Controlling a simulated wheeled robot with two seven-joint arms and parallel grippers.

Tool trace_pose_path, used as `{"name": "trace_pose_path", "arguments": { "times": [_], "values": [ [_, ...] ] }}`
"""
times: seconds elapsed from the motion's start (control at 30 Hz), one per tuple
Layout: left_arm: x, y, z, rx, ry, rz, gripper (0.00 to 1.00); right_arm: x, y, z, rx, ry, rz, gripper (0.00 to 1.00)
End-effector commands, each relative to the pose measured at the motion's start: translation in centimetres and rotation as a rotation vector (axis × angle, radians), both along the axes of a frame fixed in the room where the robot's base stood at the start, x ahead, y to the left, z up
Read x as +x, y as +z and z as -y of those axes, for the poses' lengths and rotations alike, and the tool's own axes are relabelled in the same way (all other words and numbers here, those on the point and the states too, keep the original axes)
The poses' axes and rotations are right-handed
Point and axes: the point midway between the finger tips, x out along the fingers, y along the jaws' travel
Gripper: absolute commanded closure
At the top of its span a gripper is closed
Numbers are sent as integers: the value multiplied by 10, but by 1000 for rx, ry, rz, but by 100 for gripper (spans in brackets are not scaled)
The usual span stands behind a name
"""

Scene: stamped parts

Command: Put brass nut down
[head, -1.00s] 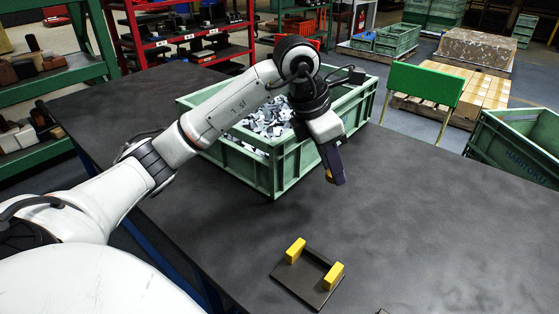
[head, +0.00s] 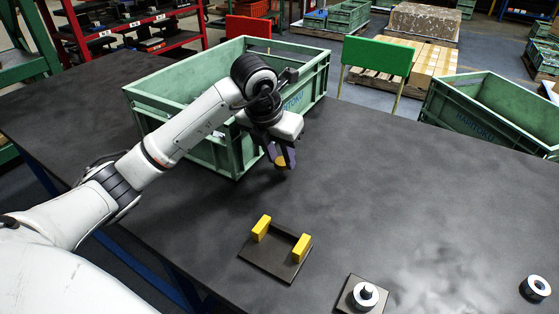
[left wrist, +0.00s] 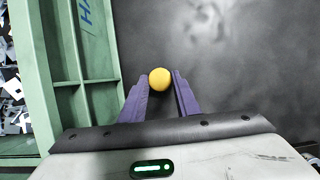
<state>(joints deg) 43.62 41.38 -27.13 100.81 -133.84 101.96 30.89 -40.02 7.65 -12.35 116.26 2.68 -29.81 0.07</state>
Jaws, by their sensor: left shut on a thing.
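The brass nut (head: 281,161) is a small round yellow piece between the fingertips of my left gripper (head: 283,164). In the left wrist view, the nut (left wrist: 160,78) sits between the tips of the two purple fingers (left wrist: 160,82), which are shut on it. The gripper points down over the dark table (head: 400,190), just in front of the green crate's near corner. I cannot tell its exact height above the table. My right gripper is not in view.
The green crate (head: 238,160) stands left of the gripper; metal pieces (left wrist: 14,98) show inside it. In front lie a dark plate with two yellow blocks (head: 262,228), a small plate with a round part (head: 365,294), and a ring (head: 536,287). The table's right middle is clear.

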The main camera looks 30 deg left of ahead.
Motion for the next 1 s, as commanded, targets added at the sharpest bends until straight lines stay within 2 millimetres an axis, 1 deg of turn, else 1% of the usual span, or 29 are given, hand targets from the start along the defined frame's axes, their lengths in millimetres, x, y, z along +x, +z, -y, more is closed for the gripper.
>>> {"name": "trace_pose_path", "arguments": {
  "times": [0.03,0.1,0.33,0.6,0.63,0.7,0.73,1.0],
  "values": [
    [-1,-10,0,-1,0,-4,93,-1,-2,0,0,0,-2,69],
    [0,-14,0,-1,-1,0,93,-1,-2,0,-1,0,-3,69],
    [0,-14,0,0,-1,1,93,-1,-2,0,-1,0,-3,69],
    [0,-23,0,1,-1,0,93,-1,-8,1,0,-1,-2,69],
    [0,-22,0,1,-1,0,68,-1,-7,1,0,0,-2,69],
    [0,-22,0,0,-1,-1,56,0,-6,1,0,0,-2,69],
    [0,-22,0,0,-1,-1,52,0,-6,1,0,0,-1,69],
    [0,-21,0,0,-1,-1,52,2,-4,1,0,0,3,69]
  ]
}}
